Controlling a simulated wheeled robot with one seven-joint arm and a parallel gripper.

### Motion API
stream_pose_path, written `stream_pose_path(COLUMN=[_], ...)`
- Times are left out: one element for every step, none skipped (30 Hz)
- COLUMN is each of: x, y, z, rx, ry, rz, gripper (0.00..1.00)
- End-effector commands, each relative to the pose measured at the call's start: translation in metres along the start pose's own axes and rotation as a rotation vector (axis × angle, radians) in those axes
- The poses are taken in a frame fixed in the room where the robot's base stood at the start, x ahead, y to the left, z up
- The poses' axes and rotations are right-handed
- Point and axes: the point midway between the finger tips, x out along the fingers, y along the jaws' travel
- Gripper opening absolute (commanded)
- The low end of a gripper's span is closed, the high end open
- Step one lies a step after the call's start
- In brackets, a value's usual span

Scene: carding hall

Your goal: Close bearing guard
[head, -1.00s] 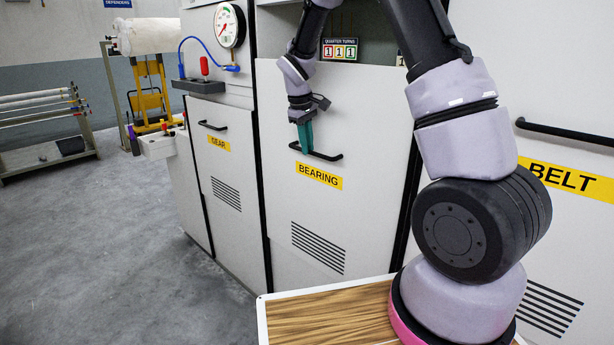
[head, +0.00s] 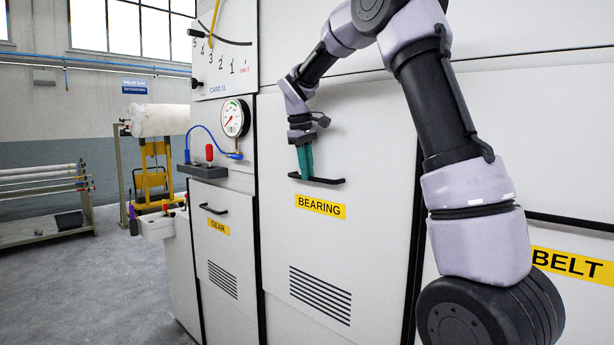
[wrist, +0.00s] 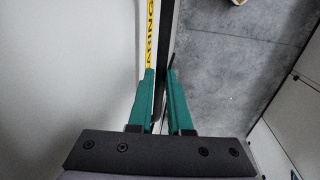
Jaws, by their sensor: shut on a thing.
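The bearing guard (head: 365,240) is a pale panel with a yellow BEARING label (head: 320,206), louvre slots and a black bar handle (head: 332,181). My gripper (head: 305,174) is shut on this handle, with its green fingers pointing down. No dark opening shows above the panel; only a thin seam is visible at its top. In the wrist view my gripper (wrist: 161,76) has one green finger on each side of the dark handle (wrist: 160,97). The label (wrist: 149,30) shows edge-on beside it.
The gear panel (head: 215,255) is at the left and the belt panel's label (head: 568,264) at the right. A dial gauge (head: 235,118) and a numbered scale (head: 225,50) with a yellow pointer are upper left. A roller rack (head: 45,205) stands on the far left; grey floor there is clear.

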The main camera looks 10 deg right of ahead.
Motion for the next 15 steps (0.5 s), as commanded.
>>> stream_pose_path(x=[-0.0052, -0.0054, -0.0058, -0.0060, -0.0062, -0.0064, -0.0066, -0.0068, -0.0068, -0.0065, -0.0061, -0.0056, -0.0052, -0.0049, -0.0046], y=[0.0020, 0.0021, 0.0022, 0.0023, 0.0024, 0.0025, 0.0026, 0.0027, 0.0027, 0.0026, 0.0024, 0.0022, 0.0021, 0.0020, 0.0019], z=[-0.0015, -0.0015, -0.0016, -0.0017, -0.0018, -0.0019, -0.0020, -0.0021, -0.0020, -0.0019, -0.0018, -0.0017, -0.0016, -0.0015, -0.0015], rx=[0.000, 0.001, 0.001, 0.001, 0.001, 0.001, 0.001, 0.001, 0.001, 0.001, 0.001, 0.001, 0.001, 0.001, 0.001], ry=[0.011, 0.012, 0.012, 0.013, 0.014, 0.014, 0.015, 0.015, 0.015, 0.015, 0.014, 0.013, 0.012, 0.011, 0.011], rz=[0.006, 0.006, 0.007, 0.007, 0.007, 0.008, 0.008, 0.008, 0.008, 0.008, 0.007, 0.007, 0.006, 0.006, 0.006], gripper=[0.00, 0.00, 0.00, 0.00, 0.00, 0.00, 0.00, 0.29, 0.44, 0.47, 0.47, 0.47, 0.47, 0.47, 0.47])
